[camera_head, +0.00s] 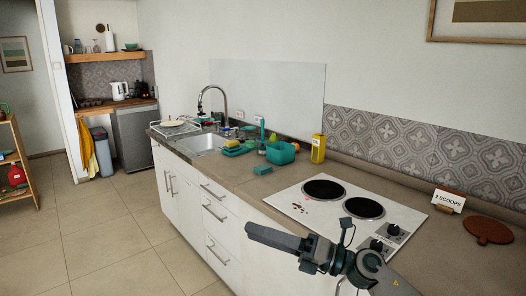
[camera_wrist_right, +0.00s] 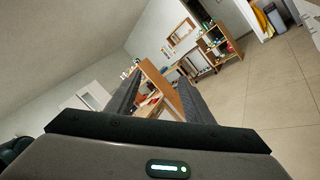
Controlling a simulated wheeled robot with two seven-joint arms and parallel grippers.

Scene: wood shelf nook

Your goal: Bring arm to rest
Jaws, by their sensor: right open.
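My right gripper (camera_head: 276,237) is in the head view, in front of the counter's drawers and pointing left. In the right wrist view its two dark fingers (camera_wrist_right: 158,100) stand apart with nothing between them. The gripper is open and empty. My right arm comes in from the lower right of the head view, in front of the cooktop's near edge. My left gripper and left arm are not in view.
The counter (camera_head: 225,174) holds a cooktop (camera_head: 345,207), a sink (camera_head: 203,143), a teal bowl (camera_head: 281,153), a yellow box (camera_head: 318,148) and a "7 SCOOPS" sign (camera_head: 448,200). A wooden shelf unit (camera_head: 18,165) stands far left. The tiled floor (camera_head: 100,235) between is clear.

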